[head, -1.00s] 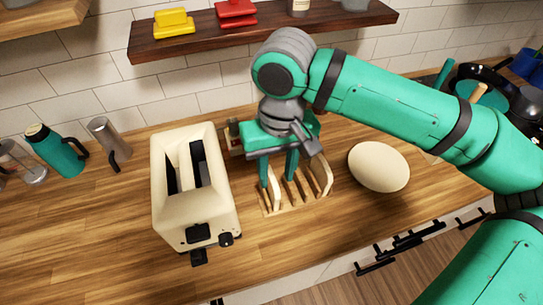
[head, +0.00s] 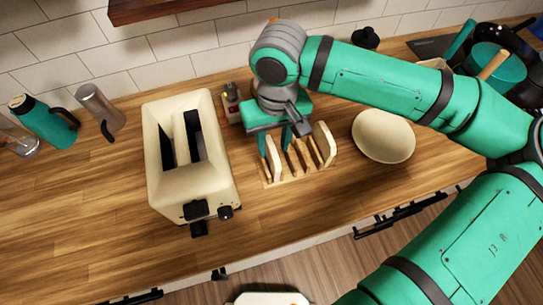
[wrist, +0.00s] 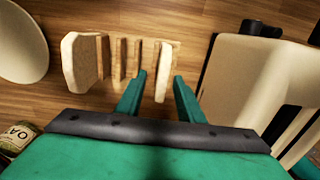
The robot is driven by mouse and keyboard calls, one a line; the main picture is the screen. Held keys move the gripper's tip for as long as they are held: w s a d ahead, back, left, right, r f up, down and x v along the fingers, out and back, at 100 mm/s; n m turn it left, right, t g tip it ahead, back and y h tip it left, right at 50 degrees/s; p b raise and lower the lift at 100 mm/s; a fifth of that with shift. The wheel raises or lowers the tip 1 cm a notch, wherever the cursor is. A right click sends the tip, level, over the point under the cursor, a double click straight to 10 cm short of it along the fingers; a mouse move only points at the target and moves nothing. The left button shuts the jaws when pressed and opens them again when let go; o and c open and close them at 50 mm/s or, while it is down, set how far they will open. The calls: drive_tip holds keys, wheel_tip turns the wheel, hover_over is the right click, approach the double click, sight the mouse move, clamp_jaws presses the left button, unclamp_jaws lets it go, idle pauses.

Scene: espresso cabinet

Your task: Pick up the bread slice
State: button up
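A wooden rack (head: 300,175) stands on the counter with a pale bread slice at each end. The left-end bread slice (head: 276,165) is upright in its slot and also shows in the wrist view (wrist: 162,75). The other bread slice (head: 326,145) stands at the right end; it shows at the left in the wrist view (wrist: 78,62). My gripper (head: 275,145) points down over the left-end slice. In the wrist view my gripper (wrist: 160,76) is open, one finger on each side of that slice, with small gaps visible. Whether the fingertips touch it is unclear.
A cream toaster (head: 190,155) with two dark slots stands close left of the rack. A cream bowl (head: 383,138) is to its right. A small jar (head: 232,103) stands behind. The counter in front of the rack is clear.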

drive_tip(key=shift+s+a+f, duration=0.1)
drive_tip(key=shift+f, duration=0.8)
drive_tip(key=shift+s+a+f, duration=0.1)
drive_tip(key=shift+f, duration=0.75)
clamp_jaws()
wheel_tip(320, 180, up, 10)
drive_tip(key=shift+f, duration=0.1)
